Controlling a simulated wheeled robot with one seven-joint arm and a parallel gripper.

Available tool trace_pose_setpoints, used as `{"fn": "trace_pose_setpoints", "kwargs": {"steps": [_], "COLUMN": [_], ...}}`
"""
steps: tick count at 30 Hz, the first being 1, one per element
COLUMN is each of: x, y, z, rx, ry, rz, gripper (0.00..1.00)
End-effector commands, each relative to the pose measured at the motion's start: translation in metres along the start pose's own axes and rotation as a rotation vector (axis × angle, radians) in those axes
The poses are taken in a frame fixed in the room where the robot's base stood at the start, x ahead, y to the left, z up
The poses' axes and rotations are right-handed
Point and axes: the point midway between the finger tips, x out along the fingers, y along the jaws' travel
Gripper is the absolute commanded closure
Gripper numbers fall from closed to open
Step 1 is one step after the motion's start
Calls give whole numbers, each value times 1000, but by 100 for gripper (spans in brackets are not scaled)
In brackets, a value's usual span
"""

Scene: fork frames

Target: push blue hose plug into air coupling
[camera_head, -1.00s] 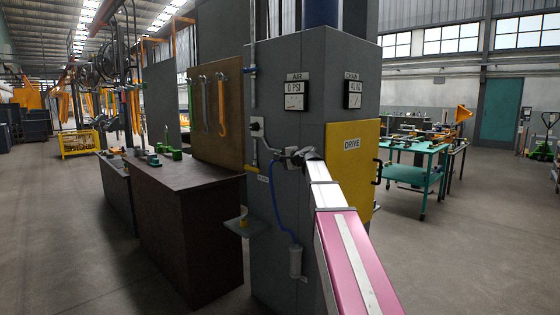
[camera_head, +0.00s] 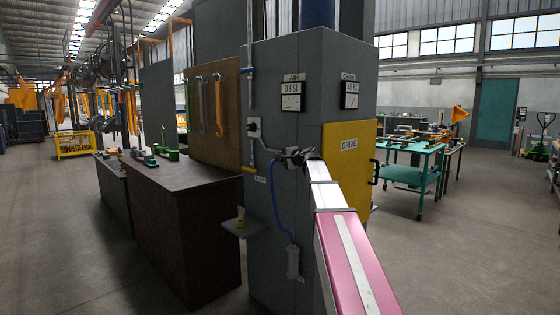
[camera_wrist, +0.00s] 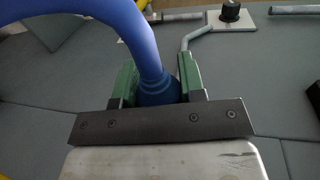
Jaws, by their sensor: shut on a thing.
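My gripper (camera_head: 292,153) is at the front of the grey column, left of the yellow DRIVE panel. In the wrist view its green fingers (camera_wrist: 157,86) are shut on the dark blue plug (camera_wrist: 158,91). The blue hose (camera_wrist: 125,22) curves up and left from the plug. In the head view the hose (camera_head: 274,205) hangs below my gripper to a pale cylinder (camera_head: 293,262) on the column. A bent grey pipe (camera_wrist: 190,39) runs from a pale plate with a black knob (camera_wrist: 230,11) down to beside the fingers. I cannot make out the air coupling; whether the plug touches it is hidden.
The AIR gauge (camera_head: 291,95) reads 0 PSI. A yellow DRIVE panel (camera_head: 347,165) is right of my gripper. A small shelf (camera_head: 241,226) juts out at lower left. A dark workbench (camera_head: 180,180) stands at left.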

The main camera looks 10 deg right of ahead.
Motion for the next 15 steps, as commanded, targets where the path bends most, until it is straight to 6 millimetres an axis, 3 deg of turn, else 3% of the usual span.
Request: {"fn": "trace_pose_setpoints", "kwargs": {"steps": [15], "x": [0], "y": [0], "z": [-11], "rx": [0], "ry": [0], "rz": [0], "gripper": [88]}}
